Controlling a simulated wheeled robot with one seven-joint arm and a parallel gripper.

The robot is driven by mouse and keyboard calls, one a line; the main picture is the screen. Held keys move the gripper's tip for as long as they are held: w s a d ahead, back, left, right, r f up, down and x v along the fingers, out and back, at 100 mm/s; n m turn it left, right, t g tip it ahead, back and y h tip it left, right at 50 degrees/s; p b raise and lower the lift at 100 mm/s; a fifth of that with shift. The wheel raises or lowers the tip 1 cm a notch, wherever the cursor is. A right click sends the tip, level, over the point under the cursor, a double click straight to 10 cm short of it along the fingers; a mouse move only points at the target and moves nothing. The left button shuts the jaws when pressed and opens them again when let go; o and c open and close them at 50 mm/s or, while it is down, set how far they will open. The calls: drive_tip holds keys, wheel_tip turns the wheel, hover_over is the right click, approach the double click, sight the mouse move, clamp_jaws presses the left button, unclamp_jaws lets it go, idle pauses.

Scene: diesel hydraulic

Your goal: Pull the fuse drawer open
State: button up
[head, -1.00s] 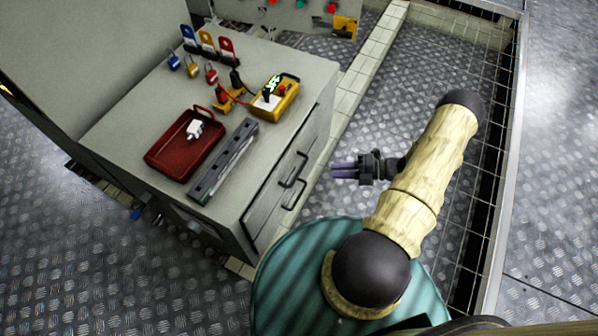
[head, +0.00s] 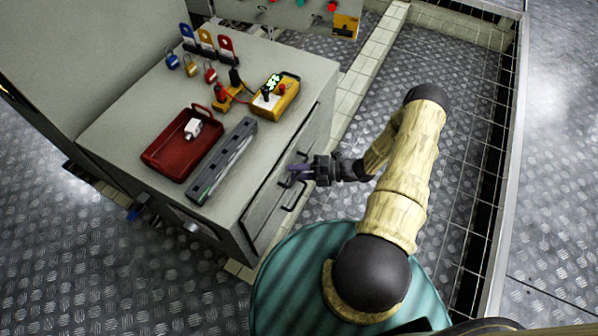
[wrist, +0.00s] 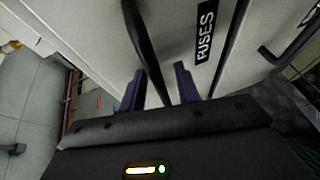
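The fuse drawer front (wrist: 172,25) carries a black FUSES label (wrist: 205,37) in the wrist view and looks closed. Its dark bar handle (wrist: 145,50) runs down between the two purple fingers of my gripper (wrist: 162,88). The fingers stand apart, one on each side of the bar, with a gap visible at least on the right. In the head view my gripper (head: 297,172) is at the cabinet's front, over the upper of two handles, and partly hides it. Whether a finger touches the bar cannot be told.
A second handle (wrist: 275,52) is on the neighbouring front. The grey cabinet top (head: 245,185) holds a red tray (head: 165,158), a grey slotted strip (head: 222,160), a yellow meter (head: 275,95) and padlocks. Mesh fencing (head: 470,150) stands to the right.

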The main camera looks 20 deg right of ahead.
clamp_jaws()
drive_tip(key=shift+d, duration=0.1)
drive_tip(key=s+d+p, duration=0.1)
drive_tip(key=s+d, duration=1.4)
drive_tip(key=shift+s+d, duration=0.2)
drive_tip(key=shift+s, duration=0.05)
unclamp_jaws()
drive_tip(key=shift+d, duration=0.1)
